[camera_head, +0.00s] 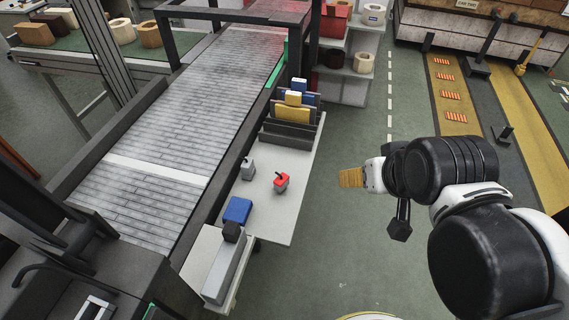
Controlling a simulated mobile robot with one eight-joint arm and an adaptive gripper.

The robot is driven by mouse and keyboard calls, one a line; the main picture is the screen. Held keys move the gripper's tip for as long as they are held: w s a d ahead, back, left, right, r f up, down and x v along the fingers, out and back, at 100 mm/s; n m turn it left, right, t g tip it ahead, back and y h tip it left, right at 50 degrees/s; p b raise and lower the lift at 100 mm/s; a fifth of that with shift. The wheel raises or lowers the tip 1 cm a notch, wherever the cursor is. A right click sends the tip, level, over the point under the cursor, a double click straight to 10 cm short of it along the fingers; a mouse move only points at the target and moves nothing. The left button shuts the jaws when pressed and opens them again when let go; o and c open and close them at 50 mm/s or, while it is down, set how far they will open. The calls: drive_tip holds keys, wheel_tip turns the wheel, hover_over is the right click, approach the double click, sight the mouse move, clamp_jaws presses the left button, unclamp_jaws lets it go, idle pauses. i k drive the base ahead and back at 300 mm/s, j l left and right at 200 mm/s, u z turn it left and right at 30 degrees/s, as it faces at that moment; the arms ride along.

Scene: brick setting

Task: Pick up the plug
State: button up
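No item is clearly marked as the plug. A small red piece with a dark stub on top (281,183) stands on the white side table (278,222). A similar small grey piece with a dark top (249,170) stands to its left. Either could be the plug; they are too small to tell. My gripper (350,178) is at the end of my arm, in the air to the right of the table and apart from both pieces. Its tip shows as a tan, ridged part. I cannot make out separate fingers.
A blue block (238,210) lies toward the table's near end, by a grey device with a black knob (231,232). A rack with yellow and blue bins (292,113) stands at the far end. A conveyor (180,135) runs along the left. Green floor is open between table and arm.

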sight(247, 165)
drive_tip(key=k+u, duration=0.15)
drive_tip(key=u, duration=0.3)
drive_tip(key=k+j+u, duration=0.1)
drive_tip(key=u, duration=0.35)
drive_tip(key=k+j+u, duration=0.1)
drive_tip(key=u, duration=0.4)
drive_tip(key=k+j+u, duration=0.1)
drive_tip(key=u, duration=0.35)
drive_tip(key=z, duration=1.25)
drive_tip(key=i+l+u, duration=0.55)
drive_tip(key=l, duration=0.3)
drive_tip(key=i+l+u, duration=0.4)
drive_tip(key=l, duration=0.25)
drive_tip(key=l+u, duration=0.2)
drive_tip(key=l, duration=0.15)
